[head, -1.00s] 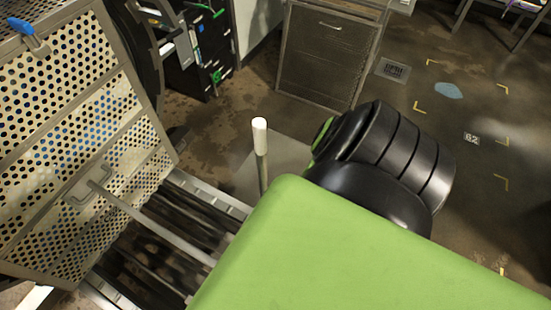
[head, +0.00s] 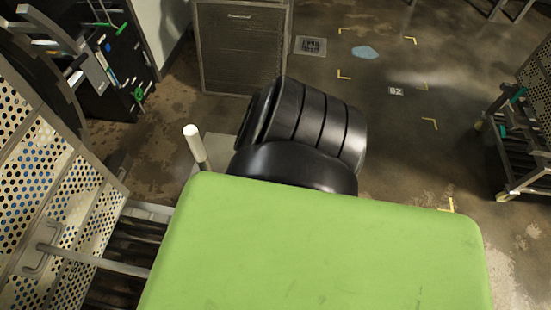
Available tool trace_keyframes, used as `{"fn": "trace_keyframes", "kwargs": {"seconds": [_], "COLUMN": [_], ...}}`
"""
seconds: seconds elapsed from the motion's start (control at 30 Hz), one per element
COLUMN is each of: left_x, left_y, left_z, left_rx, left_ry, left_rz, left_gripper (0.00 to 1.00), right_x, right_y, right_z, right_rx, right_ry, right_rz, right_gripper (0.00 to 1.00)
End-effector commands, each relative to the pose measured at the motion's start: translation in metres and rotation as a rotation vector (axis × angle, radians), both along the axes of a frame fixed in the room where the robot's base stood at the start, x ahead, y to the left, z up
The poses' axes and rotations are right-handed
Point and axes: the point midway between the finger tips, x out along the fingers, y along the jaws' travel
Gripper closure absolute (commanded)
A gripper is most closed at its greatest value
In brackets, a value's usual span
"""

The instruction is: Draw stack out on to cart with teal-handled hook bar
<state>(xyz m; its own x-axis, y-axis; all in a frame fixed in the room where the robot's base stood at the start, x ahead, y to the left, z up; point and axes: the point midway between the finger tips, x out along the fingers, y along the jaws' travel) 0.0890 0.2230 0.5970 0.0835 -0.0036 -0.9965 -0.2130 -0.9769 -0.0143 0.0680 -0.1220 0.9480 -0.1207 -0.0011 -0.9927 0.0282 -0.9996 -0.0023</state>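The stack of perforated metal baskets (head: 85,200) stands at the left edge of the head view, partly cut off. A grey bar (head: 95,261) reaches to the loop handle (head: 36,262) on its face; whether it is hooked through cannot be told. The bar's other end, with any teal handle, is hidden behind a large green part of mine. Slatted rails (head: 128,245) lie beside the stack under the bar, perhaps the cart's bed. Neither gripper shows.
A white-tipped post (head: 195,142) rises just beyond the green part. A metal cabinet (head: 241,45) and a dark tool board (head: 110,60) stand behind. Another wheeled rack (head: 520,150) is at the right. Marked floor between is open.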

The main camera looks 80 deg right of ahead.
Motion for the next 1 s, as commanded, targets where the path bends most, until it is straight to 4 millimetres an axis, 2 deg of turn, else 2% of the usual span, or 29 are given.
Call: {"fn": "trace_keyframes", "kwargs": {"seconds": [0.03,0.33,1.0], "left_x": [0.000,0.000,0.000], "left_y": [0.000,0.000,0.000], "left_z": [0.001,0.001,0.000], "left_rx": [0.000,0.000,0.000], "left_ry": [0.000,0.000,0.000], "left_rz": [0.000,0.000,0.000], "left_gripper": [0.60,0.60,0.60], "right_x": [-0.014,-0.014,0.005], "right_y": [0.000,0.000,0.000], "right_z": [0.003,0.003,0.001], "right_rx": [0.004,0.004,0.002], "right_ry": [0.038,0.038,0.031], "right_rz": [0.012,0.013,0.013], "right_gripper": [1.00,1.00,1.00]}}
